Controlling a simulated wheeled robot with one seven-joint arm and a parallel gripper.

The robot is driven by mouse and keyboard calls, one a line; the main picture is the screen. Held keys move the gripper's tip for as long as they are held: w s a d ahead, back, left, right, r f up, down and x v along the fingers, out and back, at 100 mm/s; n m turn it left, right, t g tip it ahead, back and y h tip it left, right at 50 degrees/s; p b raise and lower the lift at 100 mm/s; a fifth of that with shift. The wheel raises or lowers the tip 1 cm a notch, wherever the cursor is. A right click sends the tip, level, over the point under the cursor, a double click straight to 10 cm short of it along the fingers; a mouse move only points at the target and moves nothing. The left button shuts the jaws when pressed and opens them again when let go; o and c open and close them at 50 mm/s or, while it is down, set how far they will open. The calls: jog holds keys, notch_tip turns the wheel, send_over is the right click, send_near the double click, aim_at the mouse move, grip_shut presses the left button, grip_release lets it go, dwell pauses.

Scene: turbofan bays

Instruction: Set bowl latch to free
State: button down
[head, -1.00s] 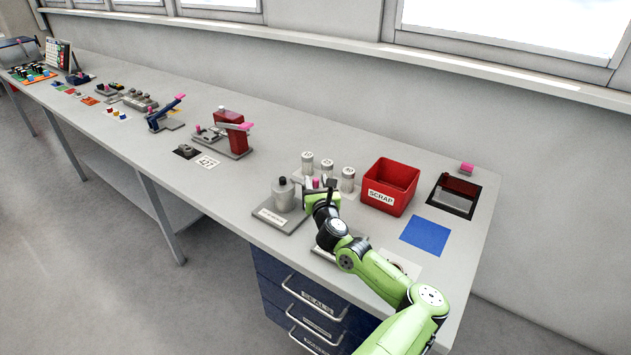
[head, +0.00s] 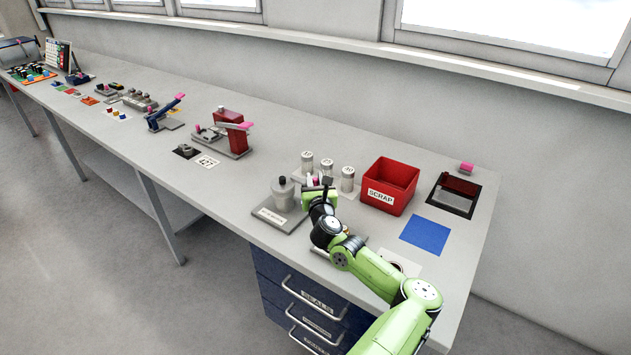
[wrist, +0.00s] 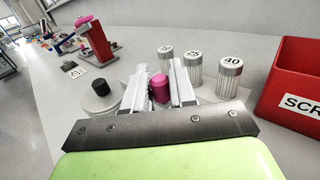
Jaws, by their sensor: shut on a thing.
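A pink knob (wrist: 159,88) sits between the two pale fingers of my gripper (wrist: 160,84) in the wrist view, and the fingers are shut on it. I take it for the handle of the bowl latch; its base is hidden behind my gripper. In the head view my gripper (head: 318,188) is just right of a grey bowl-like vessel (head: 283,196) on a labelled grey plate (head: 268,216). The vessel's black top knob (wrist: 99,86) shows left of the fingers in the wrist view. The latch setting cannot be read.
Several numbered cylinders (wrist: 230,76) stand close behind and right of my gripper. A red scrap box (head: 378,197) is further right. A blue square (head: 426,235) and a recessed tray (head: 455,197) lie beyond it. Red and blue lever fixtures stand to the left.

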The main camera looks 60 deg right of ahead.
jog(key=shift+w+a+f+m+g+h+b, duration=0.1)
jog(key=shift+w+a+m+g+h+b, duration=0.1)
jog(key=shift+m+g+h+b, duration=0.35)
jog(key=shift+w+a+f+m+g+h+b, duration=0.15)
jog(key=shift+m+g+h+b, duration=0.15)
jog(key=shift+g+b, duration=0.35)
jog(key=shift+w+a+r+m+g+y+b, duration=0.1)
jog(key=shift+w+a+m+g+y+b, duration=0.65)
jog(key=shift+m+g, duration=2.1)
jog(key=shift+w+a+m+g+y+b, duration=0.15)
jog(key=shift+w+m+g+y+b, duration=0.35)
jog(key=shift+m+g+b, duration=2.2)
jog(key=shift+w+a+r+m+g+y+p, duration=0.1)
jog(key=shift+w+a+m+g+y+p, duration=0.9)
jog(key=shift+g, duration=3.55)
jog(key=shift+s+d+f+m+h+b, duration=0.1)
jog(key=shift+s+d+m+h+b, duration=0.25)
jog(key=shift+s+d, duration=0.2)
